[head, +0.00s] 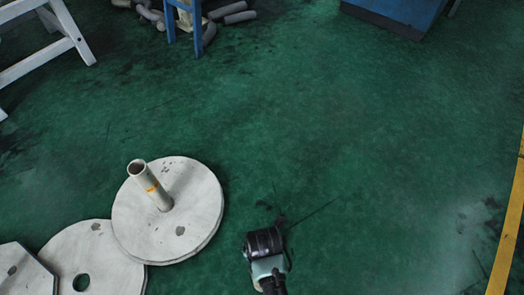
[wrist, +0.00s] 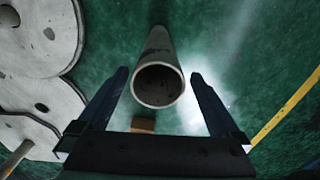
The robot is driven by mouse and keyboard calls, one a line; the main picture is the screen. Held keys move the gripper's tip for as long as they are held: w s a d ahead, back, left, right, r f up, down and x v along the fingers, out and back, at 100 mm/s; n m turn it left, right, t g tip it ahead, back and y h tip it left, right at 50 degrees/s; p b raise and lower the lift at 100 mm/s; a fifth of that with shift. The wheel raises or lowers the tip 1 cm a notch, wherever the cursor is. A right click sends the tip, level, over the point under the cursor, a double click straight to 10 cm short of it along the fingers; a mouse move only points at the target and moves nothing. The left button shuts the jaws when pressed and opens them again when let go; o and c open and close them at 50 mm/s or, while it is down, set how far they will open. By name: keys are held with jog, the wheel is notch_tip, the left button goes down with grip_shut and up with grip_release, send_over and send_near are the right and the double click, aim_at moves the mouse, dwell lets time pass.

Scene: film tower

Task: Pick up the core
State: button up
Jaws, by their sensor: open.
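In the wrist view a pale grey hollow tube, the core (wrist: 158,100), shows between the two fingers of my gripper (wrist: 159,74). Its open round end faces the camera, and its body runs away toward the top, with green floor around it. My fingers are apart, one on each side of it, with a visible gap on both sides. In the head view my gripper (head: 280,221) is at the lower middle over the floor, and no core shows beneath it; my arm may hide it.
A tube with an orange band (head: 150,187) stands on a round pale disc (head: 195,235). More discs (head: 110,260) lie at lower left. A white frame (head: 50,50), blue stand (head: 185,22) and blue cabinet (head: 395,12) are farther back. Floor at right is clear to a yellow line (head: 508,230).

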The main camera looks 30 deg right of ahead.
jog(key=f+b, duration=0.2)
jog(key=f, duration=0.1)
jog(key=f+b, duration=0.1)
jog(key=f, duration=0.1)
jog(key=shift+a+f+b, duration=0.1)
jog(key=shift+a+b, duration=0.15)
jog(key=shift+b, duration=0.05)
jog(key=shift+c, duration=0.2)
grip_shut()
